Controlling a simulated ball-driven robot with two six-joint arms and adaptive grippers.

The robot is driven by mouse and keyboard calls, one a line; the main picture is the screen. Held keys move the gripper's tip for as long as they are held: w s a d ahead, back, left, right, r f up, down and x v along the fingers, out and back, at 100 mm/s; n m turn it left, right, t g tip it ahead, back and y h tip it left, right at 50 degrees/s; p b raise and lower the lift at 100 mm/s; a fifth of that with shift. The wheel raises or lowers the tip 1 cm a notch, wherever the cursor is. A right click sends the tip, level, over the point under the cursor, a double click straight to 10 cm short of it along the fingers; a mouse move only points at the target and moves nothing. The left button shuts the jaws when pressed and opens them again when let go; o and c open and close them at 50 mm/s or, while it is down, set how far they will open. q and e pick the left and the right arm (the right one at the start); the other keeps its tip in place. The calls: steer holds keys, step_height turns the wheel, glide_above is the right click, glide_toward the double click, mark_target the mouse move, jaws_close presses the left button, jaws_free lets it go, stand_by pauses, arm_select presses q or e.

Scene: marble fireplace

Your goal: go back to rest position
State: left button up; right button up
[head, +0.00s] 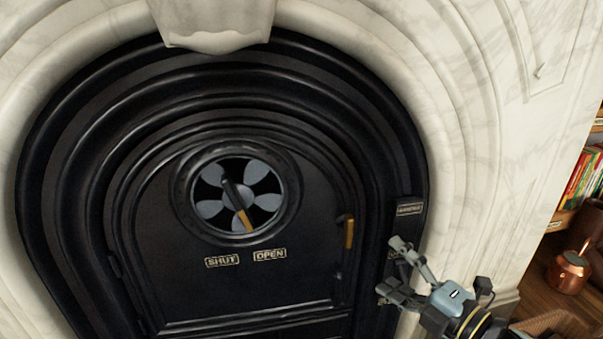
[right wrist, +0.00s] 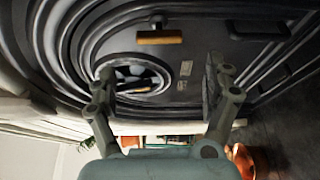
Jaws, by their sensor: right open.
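My right gripper (head: 391,267) is at the lower right of the head view, in front of the right edge of the black fireplace surround. Its two fingers are spread apart and empty. In the right wrist view the open fingers of the right gripper (right wrist: 160,72) frame the fireplace front, with nothing between them. Whether the fingertips touch the surround I cannot tell. My left gripper is not in view.
The black fireplace door (head: 280,287) appears closed, with a brass-tipped handle (head: 349,233) and a round vent (head: 238,195). White marble (head: 465,110) surrounds it. A copper kettle (head: 568,272) and bookshelves with books (head: 578,180) stand at the right.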

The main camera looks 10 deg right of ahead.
arm_select(q)
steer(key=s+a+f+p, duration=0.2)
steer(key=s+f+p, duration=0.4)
steer(key=p, duration=0.5)
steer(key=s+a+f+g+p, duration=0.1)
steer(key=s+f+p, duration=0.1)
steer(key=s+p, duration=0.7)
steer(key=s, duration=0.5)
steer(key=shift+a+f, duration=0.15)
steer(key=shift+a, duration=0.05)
arm_select(e)
steer(key=s+d+f+m+g+h, duration=0.2)
steer(key=s+f+m+g, duration=0.3)
steer(key=s, duration=1.1)
steer(key=s+d+f+m+g+h, duration=0.2)
steer(key=s+f+m+g, duration=0.3)
steer(key=s+m, duration=0.5)
steer(key=s+d+f+m+g+h, duration=0.2)
steer(key=s+f+m+g+h, duration=0.2)
steer(key=s, duration=2)
step_height(320, 180, down, 4)
steer(key=m+g, duration=0.2)
steer(key=m, duration=0.1)
steer(key=shift+s+d+r+m, duration=0.15)
steer(key=shift+d+r+m, duration=0.05)
steer(key=shift+d+m, duration=0.15)
